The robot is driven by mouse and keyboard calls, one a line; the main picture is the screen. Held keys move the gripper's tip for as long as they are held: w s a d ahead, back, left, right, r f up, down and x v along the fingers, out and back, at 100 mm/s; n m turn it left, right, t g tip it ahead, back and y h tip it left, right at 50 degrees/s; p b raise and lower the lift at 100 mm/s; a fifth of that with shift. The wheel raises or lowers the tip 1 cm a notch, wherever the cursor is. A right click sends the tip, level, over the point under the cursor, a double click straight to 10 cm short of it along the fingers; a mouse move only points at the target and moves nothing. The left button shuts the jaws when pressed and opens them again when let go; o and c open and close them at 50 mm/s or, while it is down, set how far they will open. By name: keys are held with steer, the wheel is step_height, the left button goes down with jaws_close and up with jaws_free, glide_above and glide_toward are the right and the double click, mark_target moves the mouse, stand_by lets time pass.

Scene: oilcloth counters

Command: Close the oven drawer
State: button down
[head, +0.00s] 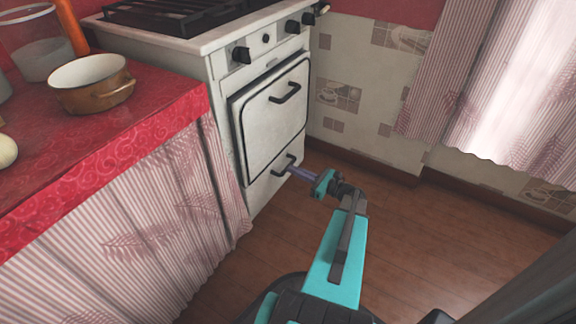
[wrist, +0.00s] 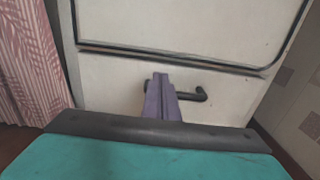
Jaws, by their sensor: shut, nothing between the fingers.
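The white oven (head: 270,110) stands against the wall, with a large upper door that has a black handle (head: 285,93). Below it is the drawer (head: 268,188), a white front panel with its own black handle (head: 285,166). In the head view the drawer front looks about in line with the oven face; I cannot tell whether a small gap is left. My gripper (head: 292,171) is shut and empty, its purple fingers at the drawer handle. In the wrist view the fingers (wrist: 160,82) cover the left part of the drawer handle (wrist: 190,95); contact is unclear.
A red counter (head: 130,128) with a striped curtain stands left of the oven, holding a brown pot (head: 92,84). The wooden floor (head: 430,240) is clear to the right. A tiled wall (head: 360,110) is behind.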

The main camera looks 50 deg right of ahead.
steer(key=s+d+p, duration=0.1)
steer(key=s+p, duration=0.1)
steer(key=s, duration=0.5)
stand_by(0.6)
steer(key=w+a+n+g+y+p, duration=0.2)
steer(key=w+a+n+g+p, duration=0.15)
steer(key=a, duration=0.55)
steer(key=w+a+n+g+y+p, duration=0.2)
steer(key=w+a+n+y+p, duration=0.15)
steer(key=a, duration=0.45)
steer(key=s+a+f+n+g+y+p, duration=0.15)
steer(key=a+n+g+p, duration=0.6)
steer(key=a, duration=1.05)
steer(key=s+a+r+n+g+h+p, duration=0.25)
steer(key=s+a+n+g+p, duration=0.45)
steer(key=a, duration=0.4)
steer(key=s+a+r+n+g+h+p, duration=0.3)
steer(key=s+r+n+h+p, duration=0.4)
steer(key=s+n+p, duration=0.4)
steer(key=shift+s+n+h, duration=0.15)
steer(key=shift+n+h, duration=0.2)
steer(key=shift+n, duration=0.4)
